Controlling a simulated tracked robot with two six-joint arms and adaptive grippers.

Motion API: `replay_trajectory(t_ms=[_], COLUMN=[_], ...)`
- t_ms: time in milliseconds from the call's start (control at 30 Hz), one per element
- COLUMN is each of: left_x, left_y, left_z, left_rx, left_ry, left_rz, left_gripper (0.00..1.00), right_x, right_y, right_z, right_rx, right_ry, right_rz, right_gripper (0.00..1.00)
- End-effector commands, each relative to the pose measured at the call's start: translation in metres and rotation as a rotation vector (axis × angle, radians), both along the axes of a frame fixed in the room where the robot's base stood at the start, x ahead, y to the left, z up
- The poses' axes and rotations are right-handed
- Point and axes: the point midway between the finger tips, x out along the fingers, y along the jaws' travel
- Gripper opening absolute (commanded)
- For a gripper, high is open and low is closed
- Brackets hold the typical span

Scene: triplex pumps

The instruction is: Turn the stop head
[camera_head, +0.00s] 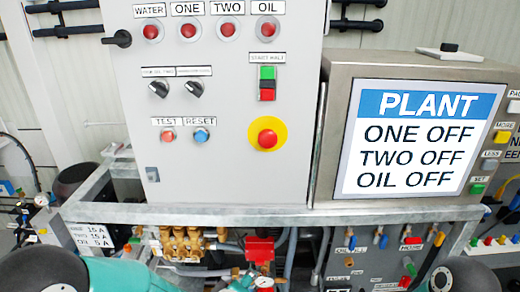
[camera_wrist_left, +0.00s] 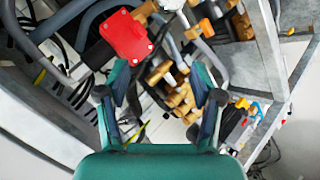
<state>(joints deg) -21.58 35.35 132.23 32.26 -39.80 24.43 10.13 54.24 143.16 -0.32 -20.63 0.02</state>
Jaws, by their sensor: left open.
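The stop head is a red mushroom button (camera_head: 267,139) on a yellow disc, low on the right of the grey control cabinet (camera_head: 225,175). It does not show in the left wrist view. My left gripper (camera_wrist_left: 160,82) is open in the left wrist view, with its two teal fingers apart and nothing held between them. It points at brass pump fittings (camera_wrist_left: 178,95) and hoses, away from the stop head. My teal left arm shows at the bottom of the head view, below the cabinet. My right gripper is not in view.
A PLANT screen (camera_head: 417,138) reads ONE OFF, TWO OFF, OIL OFF. Near the stop head are a green and red start/halt switch (camera_head: 267,83), two black selectors and test/reset buttons. A metal frame rail (camera_head: 270,215) runs below. A red block (camera_wrist_left: 127,37) sits among hoses.

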Motion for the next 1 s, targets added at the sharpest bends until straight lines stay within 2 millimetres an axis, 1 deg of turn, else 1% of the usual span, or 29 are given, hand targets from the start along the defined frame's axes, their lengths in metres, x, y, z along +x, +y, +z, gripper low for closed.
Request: replay_trajectory(t_ms=[33, 67, 100, 167, 200, 267, 300, 400, 500, 533, 600, 667, 767, 867, 1000], left_x=[0.014, 0.018, 0.017, 0.007, -0.004, -0.025, -0.039, -0.068, -0.087, -0.09, -0.092, -0.089, -0.078, -0.061, -0.031], left_y=[-0.024, -0.034, -0.046, -0.059, -0.065, -0.069, -0.07, -0.067, -0.063, -0.062, -0.061, -0.06, -0.06, -0.059, -0.059], left_z=[0.058, 0.092, 0.136, 0.196, 0.232, 0.276, 0.3, 0.339, 0.359, 0.363, 0.367, 0.368, 0.369, 0.368, 0.369], left_rx=[-0.118, -0.202, -0.321, -0.511, -0.639, -0.821, -0.931, -1.149, -1.282, -1.305, -1.337, -1.346, -1.345, -1.342, -1.34], left_ry=[-0.134, -0.198, -0.275, -0.364, -0.407, -0.447, -0.46, -0.461, -0.446, -0.441, -0.435, -0.433, -0.434, -0.434, -0.434], left_rz=[0.081, 0.138, 0.208, 0.3, 0.354, 0.422, 0.461, 0.538, 0.586, 0.596, 0.611, 0.616, 0.619, 0.62, 0.619], left_gripper=[0.66, 0.66, 0.66, 0.66, 0.66, 0.66, 0.66, 0.66, 0.66, 0.66, 0.66, 0.66, 0.66, 0.66, 0.66], right_x=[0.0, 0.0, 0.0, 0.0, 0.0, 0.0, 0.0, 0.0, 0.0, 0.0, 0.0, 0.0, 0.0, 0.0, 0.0], right_y=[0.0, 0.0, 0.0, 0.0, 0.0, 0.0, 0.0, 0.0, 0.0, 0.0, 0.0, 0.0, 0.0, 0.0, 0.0], right_z=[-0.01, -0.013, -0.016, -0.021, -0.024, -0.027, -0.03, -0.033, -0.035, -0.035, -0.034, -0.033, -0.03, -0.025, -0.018], right_rx=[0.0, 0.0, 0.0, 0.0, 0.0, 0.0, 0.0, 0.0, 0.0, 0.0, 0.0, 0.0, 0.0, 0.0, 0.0], right_ry=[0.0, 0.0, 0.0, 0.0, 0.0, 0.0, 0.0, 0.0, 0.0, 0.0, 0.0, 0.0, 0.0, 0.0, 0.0], right_rz=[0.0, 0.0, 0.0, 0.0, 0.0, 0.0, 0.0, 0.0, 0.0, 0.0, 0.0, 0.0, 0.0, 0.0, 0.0], right_gripper=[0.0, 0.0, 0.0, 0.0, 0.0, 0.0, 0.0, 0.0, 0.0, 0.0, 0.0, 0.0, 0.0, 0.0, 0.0])
